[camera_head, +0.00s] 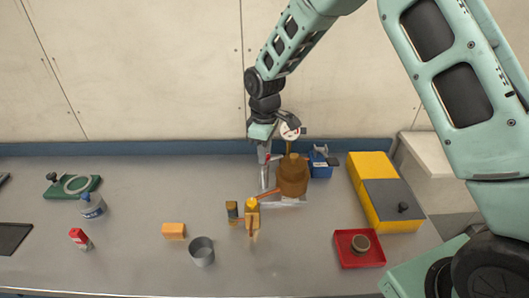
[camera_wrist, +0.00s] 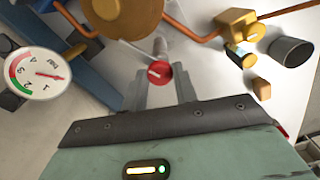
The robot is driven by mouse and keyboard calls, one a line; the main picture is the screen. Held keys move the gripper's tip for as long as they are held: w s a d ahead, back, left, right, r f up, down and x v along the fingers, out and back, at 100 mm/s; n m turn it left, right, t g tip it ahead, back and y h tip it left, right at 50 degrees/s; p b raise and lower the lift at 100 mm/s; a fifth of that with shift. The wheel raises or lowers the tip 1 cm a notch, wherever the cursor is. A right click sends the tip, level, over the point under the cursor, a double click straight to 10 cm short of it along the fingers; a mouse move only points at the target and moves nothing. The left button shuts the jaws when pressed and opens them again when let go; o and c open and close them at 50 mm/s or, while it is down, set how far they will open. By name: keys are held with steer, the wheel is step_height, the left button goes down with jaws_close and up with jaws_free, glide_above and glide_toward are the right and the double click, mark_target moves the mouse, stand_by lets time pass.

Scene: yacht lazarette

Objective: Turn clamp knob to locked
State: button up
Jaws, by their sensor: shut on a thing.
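A red round knob (camera_wrist: 160,73) with a white pointer line shows in the wrist view, between the tips of my two grey fingers. I take it to be the clamp knob. The white line lies nearly level, slightly tilted. My gripper (camera_wrist: 160,92) is shut on this knob. In the head view my gripper (camera_head: 264,180) reaches down beside the brown-orange cylinder (camera_head: 293,178), on its left; the knob cannot be made out clearly there. Lock markings around the knob are not readable.
A pressure gauge (camera_wrist: 38,75) stands close to my gripper. Copper pipe runs from the cylinder to a yellow valve (camera_head: 252,204). A blue block (camera_head: 320,168), a yellow box (camera_head: 371,166) and a red tray (camera_head: 343,256) are to the right. An orange block (camera_head: 174,230) and grey cup (camera_head: 201,256) are front left.

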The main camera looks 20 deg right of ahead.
steer(key=m, duration=0.4)
steer(key=shift+m+b, duration=0.3)
steer(key=shift+m, duration=0.1)
steer(key=shift+r, duration=0.1)
stand_by(0.4)
steer(key=o, duration=1)
steer(key=shift+c, duration=0.2)
step_height(320, 180, up, 17)
steer(key=b, duration=0.3)
steer(key=shift+r, duration=0.15)
